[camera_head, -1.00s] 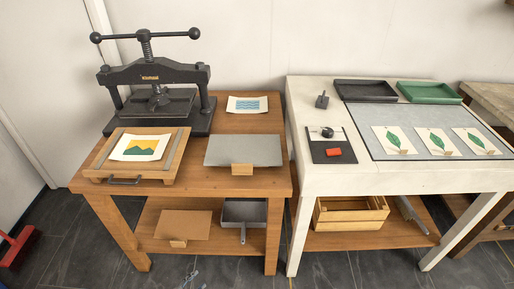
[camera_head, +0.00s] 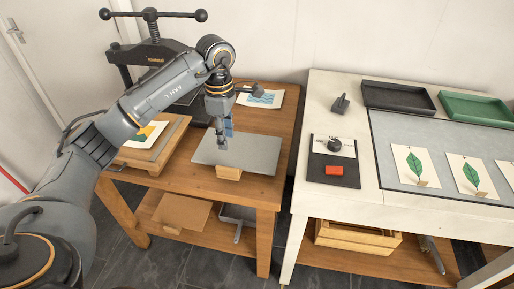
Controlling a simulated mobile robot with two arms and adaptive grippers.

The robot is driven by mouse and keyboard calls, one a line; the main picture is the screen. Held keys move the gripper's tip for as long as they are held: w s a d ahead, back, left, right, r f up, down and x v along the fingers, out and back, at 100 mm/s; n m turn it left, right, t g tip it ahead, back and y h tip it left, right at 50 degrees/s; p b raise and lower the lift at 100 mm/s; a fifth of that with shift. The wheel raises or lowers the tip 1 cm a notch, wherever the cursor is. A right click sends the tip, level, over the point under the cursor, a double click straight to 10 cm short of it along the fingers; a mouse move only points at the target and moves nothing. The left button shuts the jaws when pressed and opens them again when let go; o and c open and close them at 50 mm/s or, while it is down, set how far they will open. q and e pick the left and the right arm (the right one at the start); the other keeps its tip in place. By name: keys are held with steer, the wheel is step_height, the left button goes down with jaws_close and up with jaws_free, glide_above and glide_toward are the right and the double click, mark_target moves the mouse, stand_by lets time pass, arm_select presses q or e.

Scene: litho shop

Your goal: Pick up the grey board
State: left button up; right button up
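The grey board (camera_head: 258,155) is a flat, thin sheet on the wooden table (camera_head: 270,192), with a small wooden block (camera_head: 229,173) at its front edge. My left gripper (camera_head: 224,146) comes down from above over the board's left part. Its fingers point downward and hide a little of the board. I cannot tell whether the fingertips touch the board or how far apart they are. My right gripper is not in view.
A black press (camera_head: 150,50) stands behind, partly hidden by my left arm. A wooden frame with a print (camera_head: 140,143) lies left of the board, a blue wave print (camera_head: 262,98) behind it. Right, a white table (camera_head: 340,205) holds an ink slab (camera_head: 333,172) and trays.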

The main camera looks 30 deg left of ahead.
arm_select(q)
steer(key=p, duration=0.1)
glide_above(227, 168)
steer(key=f, duration=0.7)
steer(key=shift+w+a+f, duration=0.1)
steer(key=shift+w+f, duration=0.1)
steer(key=shift+f, duration=0.5)
step_height(227, 168, down, 5)
steer(key=shift+s+p, duration=0.15)
steer(key=shift+p, duration=0.6)
steer(key=shift+r, duration=0.1)
jaws_close()
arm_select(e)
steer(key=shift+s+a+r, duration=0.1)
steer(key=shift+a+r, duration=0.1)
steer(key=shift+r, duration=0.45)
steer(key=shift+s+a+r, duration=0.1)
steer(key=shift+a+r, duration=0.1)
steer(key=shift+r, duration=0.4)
